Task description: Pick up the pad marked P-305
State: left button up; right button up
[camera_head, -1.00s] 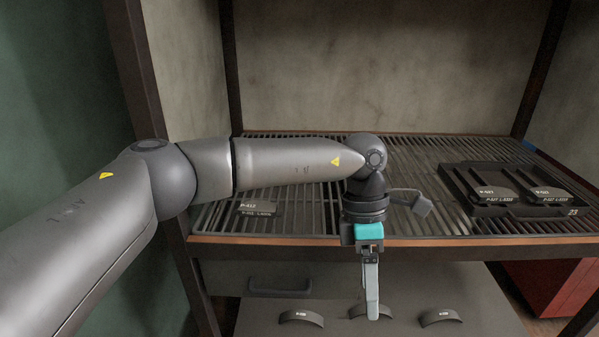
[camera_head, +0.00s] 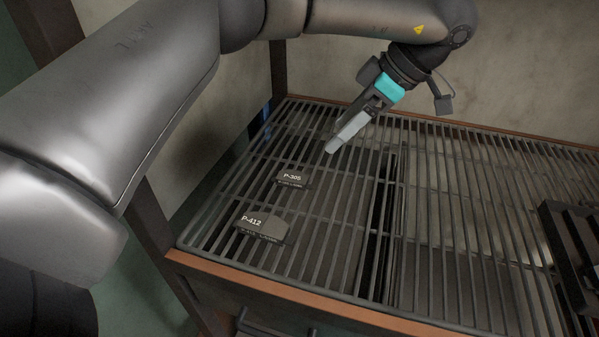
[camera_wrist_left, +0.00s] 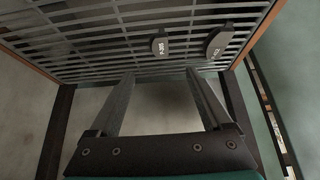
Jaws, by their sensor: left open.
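The pad marked P-305 (camera_head: 292,178) is small and dark grey and lies on the wire rack shelf (camera_head: 450,250). It also shows in the left wrist view (camera_wrist_left: 160,46), beyond the fingertips and about midway between their lines. My left gripper (camera_head: 331,149) is open and empty, up and to the right of this pad in the head view and apart from it. The open fingers also show in the left wrist view (camera_wrist_left: 160,73). A second pad, marked P-412 (camera_head: 262,226), lies nearer the front edge. My right gripper is not in view.
The P-412 pad also shows in the left wrist view (camera_wrist_left: 220,42), right of P-305. A brown strip (camera_head: 330,308) edges the shelf front. A dark tray (camera_head: 560,235) stands at the right. The rack's middle is clear.

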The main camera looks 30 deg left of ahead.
pick_arm(q)
jog(key=b, duration=0.2)
send_near(295, 176)
jog(key=shift+x, duration=0.9)
jog(key=shift+b+x, duration=0.75)
jog(key=shift+x, duration=1.15)
jog(key=shift+b+x, duration=0.4)
jog(key=shift+x, duration=0.8)
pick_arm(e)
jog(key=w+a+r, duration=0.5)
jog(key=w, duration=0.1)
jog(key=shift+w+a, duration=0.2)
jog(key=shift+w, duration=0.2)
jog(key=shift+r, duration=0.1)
pick_arm(q)
grip_shut()
